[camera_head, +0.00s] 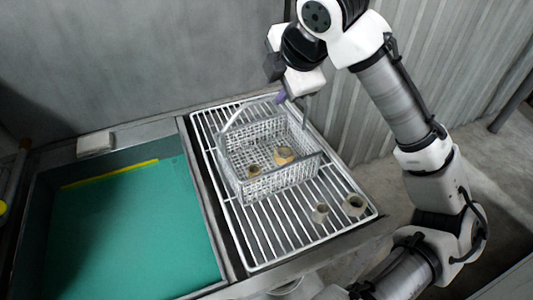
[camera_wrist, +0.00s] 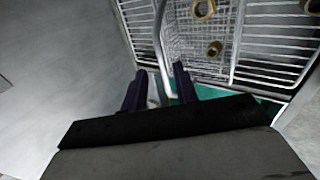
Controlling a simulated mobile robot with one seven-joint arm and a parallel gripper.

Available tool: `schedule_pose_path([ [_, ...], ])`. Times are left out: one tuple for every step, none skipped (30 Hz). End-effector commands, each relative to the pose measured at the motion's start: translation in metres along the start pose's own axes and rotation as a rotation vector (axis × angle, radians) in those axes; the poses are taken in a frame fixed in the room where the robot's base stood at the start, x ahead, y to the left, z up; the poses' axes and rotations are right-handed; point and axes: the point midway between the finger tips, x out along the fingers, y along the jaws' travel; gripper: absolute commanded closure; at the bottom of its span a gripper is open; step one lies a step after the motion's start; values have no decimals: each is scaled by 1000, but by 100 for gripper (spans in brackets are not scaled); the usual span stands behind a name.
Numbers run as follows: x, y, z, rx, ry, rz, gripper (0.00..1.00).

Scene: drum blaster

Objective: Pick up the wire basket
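The wire basket (camera_head: 282,178) is a light grey mesh box with an arched handle, standing on a white wire rack. It also shows in the wrist view (camera_wrist: 188,38) at top middle. Two tan ring-shaped parts lie in it, a larger one (camera_head: 285,155) and a smaller one (camera_head: 254,170). My gripper (camera_head: 292,99) is above the basket's far side, near the handle. In the wrist view its two dark fingers (camera_wrist: 160,79) are apart, and the handle bar (camera_wrist: 160,45) runs down between them. I cannot tell whether either finger touches the handle.
The white wire rack (camera_head: 262,240) sits over the right part of a metal tub. Two more ring parts (camera_head: 320,213) (camera_head: 354,205) lie at its near right. The left part of the tub has a green floor (camera_head: 140,230). A grey wall (camera_head: 130,60) rises close behind.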

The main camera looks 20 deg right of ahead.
Motion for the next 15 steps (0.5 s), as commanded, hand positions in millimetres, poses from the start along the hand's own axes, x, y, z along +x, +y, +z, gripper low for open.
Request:
schedule_pose_path([
  [2, 0, 0, 0, 0, 0, 70],
  [4, 0, 0, 0, -1, 0, 70],
  [7, 0, -1, 0, -1, 0, 70],
  [10, -1, -1, 1, -1, -1, 70],
  [14, -1, -2, 0, -1, -2, 70],
  [19, -2, -3, 0, 0, -2, 70],
  [24, -2, -4, 0, 0, -2, 70],
  [28, -3, -4, 0, 0, -1, 70],
  [34, -4, -5, 1, 0, -2, 70],
  [39, -4, -5, 2, 1, -2, 70],
  [43, -4, -5, 2, 0, -1, 70],
  [47, -4, -5, 2, 0, -1, 70],
  [50, -4, -5, 1, 0, -1, 70],
  [51, -4, -5, 1, 0, 0, 70],
  [53, -4, -5, 1, 0, 1, 70],
])
